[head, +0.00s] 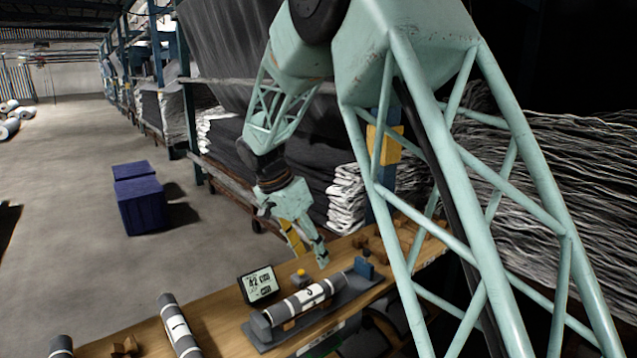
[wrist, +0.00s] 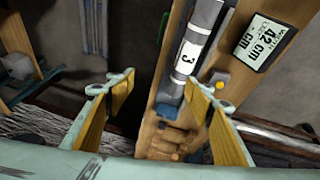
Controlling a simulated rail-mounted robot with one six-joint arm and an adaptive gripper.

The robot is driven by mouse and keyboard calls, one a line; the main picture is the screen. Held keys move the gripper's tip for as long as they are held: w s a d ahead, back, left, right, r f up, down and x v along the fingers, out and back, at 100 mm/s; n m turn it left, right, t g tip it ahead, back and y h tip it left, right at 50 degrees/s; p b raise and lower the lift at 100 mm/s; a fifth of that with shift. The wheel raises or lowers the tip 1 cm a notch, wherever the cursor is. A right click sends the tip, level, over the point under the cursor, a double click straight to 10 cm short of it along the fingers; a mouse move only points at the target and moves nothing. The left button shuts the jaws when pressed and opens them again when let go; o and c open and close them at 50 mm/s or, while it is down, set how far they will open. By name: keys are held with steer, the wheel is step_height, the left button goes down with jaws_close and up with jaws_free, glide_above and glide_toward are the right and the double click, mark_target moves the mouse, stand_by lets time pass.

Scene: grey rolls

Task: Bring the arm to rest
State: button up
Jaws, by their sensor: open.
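My gripper (head: 306,240) is open and empty, hanging above the far part of the wooden bench (head: 215,318). In the wrist view the two yellow-lined fingers of my gripper (wrist: 160,105) stand wide apart with nothing between them. A grey roll labelled 3 (head: 308,296) lies on a dark cradle device (head: 262,336) on the bench, below my gripper and apart from it. It also shows in the wrist view, the roll (wrist: 196,45) lying beyond the fingertips. A roll labelled 1 (head: 180,328) lies on the bench farther left.
A display (head: 259,283) reading 42 cm and a yellow button (head: 299,273) stand beside the cradle. Small wooden blocks (head: 372,243) lie at the bench's far end. Another roll (head: 61,346) shows at lower left. Shelves with stacked sheets (head: 345,195) stand close behind. Blue boxes (head: 140,200) stand on open floor.

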steer(key=s+d+r+n+y, duration=0.1)
steer(key=s+d+r+n, duration=0.1)
steer(key=s+d+r, duration=0.8)
steer(key=s+d+r+n+y, duration=0.1)
steer(key=s+d+r+n, duration=0.1)
steer(key=s+d+r, duration=0.8)
steer(key=s+d+f+n+t, duration=0.1)
steer(key=s+n, duration=0.1)
steer(key=s, duration=1.4)
steer(key=s+d+f+n+t+y, duration=0.1)
steer(key=s+d+n, duration=0.1)
steer(key=s, duration=1.3)
steer(key=shift+s+d+f+n+y, duration=0.15)
steer(key=shift+s+d+n+y, duration=0.15)
steer(key=shift+s+n, duration=0.1)
